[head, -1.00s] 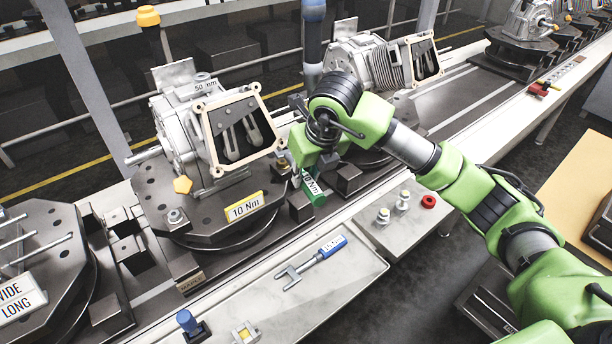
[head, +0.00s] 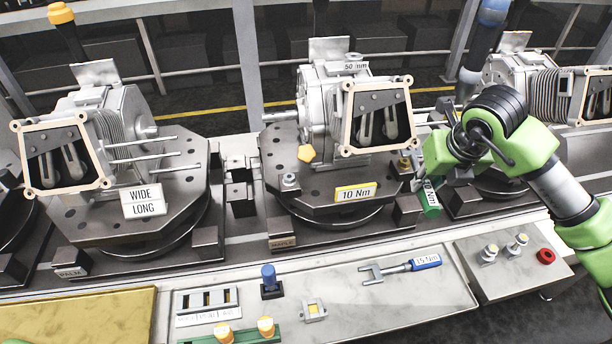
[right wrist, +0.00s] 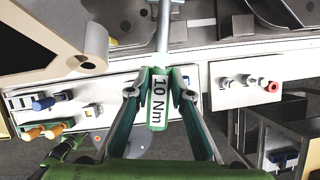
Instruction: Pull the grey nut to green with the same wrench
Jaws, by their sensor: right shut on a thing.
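My right gripper (head: 436,178) is shut on the green handle of a wrench (head: 430,200) marked 10 Nm, at the right edge of the middle fixture. The right wrist view shows the handle (right wrist: 159,102) between both fingers, with its grey shaft running away upward; the wrench's far end is hidden. A grey nut (head: 290,181) sits on the front left of the middle fixture plate (head: 320,200), apart from the wrench. An orange-yellow nut (head: 306,153) is just above it in the picture. The plate's yellow-edged sign reads 10 Nm. My left gripper is out of view.
A blue-handled 15 Nm wrench (head: 425,262) lies on the front shelf (head: 350,300). A blue-topped peg (head: 269,278) and orange knobs stand to its left. A button box (head: 520,268) is at the right. Engine housings (head: 330,110) rise above the fixtures.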

